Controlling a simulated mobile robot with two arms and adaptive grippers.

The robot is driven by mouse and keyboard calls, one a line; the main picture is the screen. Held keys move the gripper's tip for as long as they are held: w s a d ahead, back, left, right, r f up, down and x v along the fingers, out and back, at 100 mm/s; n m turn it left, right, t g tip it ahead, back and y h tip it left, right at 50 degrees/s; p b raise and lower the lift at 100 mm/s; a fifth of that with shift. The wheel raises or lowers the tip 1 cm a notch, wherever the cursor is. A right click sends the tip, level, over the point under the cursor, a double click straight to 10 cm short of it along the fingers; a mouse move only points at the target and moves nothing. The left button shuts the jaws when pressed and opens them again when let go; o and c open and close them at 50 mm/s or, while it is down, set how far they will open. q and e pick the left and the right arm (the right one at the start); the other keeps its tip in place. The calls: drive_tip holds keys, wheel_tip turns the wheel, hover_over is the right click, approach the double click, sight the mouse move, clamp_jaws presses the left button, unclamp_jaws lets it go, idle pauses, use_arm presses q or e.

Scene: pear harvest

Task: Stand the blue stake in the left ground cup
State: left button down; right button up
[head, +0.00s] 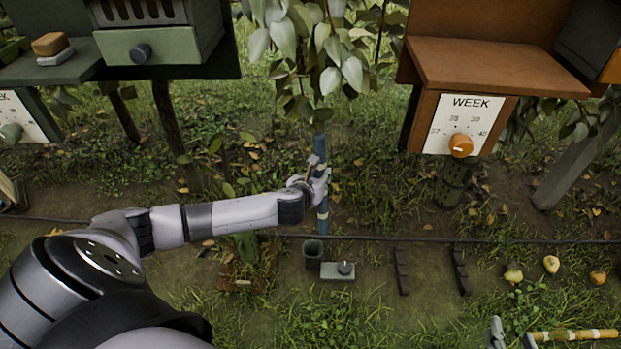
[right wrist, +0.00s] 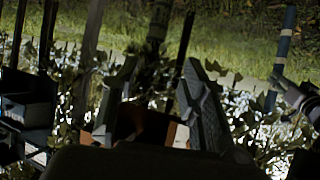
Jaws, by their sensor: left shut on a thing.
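The blue stake (head: 322,218), with paler bands, is upright near the middle of the head view. My left gripper (head: 319,187) is shut on it about midway up. The stake also shows in the right wrist view (right wrist: 285,45). My right gripper (right wrist: 158,75) is open and empty there; its fingertips also show at the head view's bottom right (head: 513,334).
A grey block with a knob (head: 338,271) stands right of the cup. A dark cable (head: 400,239) crosses the ground behind it. Two dark strips (head: 402,272) lie further right. A yellow-handled pole (head: 580,335) and several fruits (head: 551,264) lie at right. An orange WEEK box (head: 463,125) overhangs.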

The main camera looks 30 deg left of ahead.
wheel_tip(320, 180, down, 3)
drive_tip(key=s+d+g, duration=0.1)
drive_tip(key=s+g, duration=0.1)
drive_tip(key=s, duration=0.1)
drive_tip(key=shift+w+a+r+t+y+b, duration=0.65)
drive_tip(key=shift+w+r+t, duration=1.15)
drive_tip(key=shift+r, duration=1.4)
drive_tip(key=shift+w+a+r+t+y+b, duration=0.35)
drive_tip(key=shift+w+a+r+t+b, duration=0.75)
drive_tip(key=shift+r+t, duration=1.55)
use_arm(q)
wheel_tip(320, 180, down, 9)
drive_tip(key=s+a+m+t+h+b, duration=0.1)
drive_tip(key=s+m+b, duration=0.1)
drive_tip(key=shift+a+f, duration=0.15)
drive_tip(key=shift+a, duration=0.1)
use_arm(e)
drive_tip(key=s+r+t+y, duration=0.1)
drive_tip(key=s+r+t, duration=0.1)
drive_tip(key=r, duration=0.4)
drive_tip(key=s+r+t+y, duration=0.2)
drive_tip(key=s+r+t, duration=0.1)
drive_tip(key=r+t, duration=0.2)
wheel_tip(320, 180, up, 2)
drive_tip(key=shift+s+r+n, duration=0.15)
drive_tip(key=shift+n, duration=0.15)
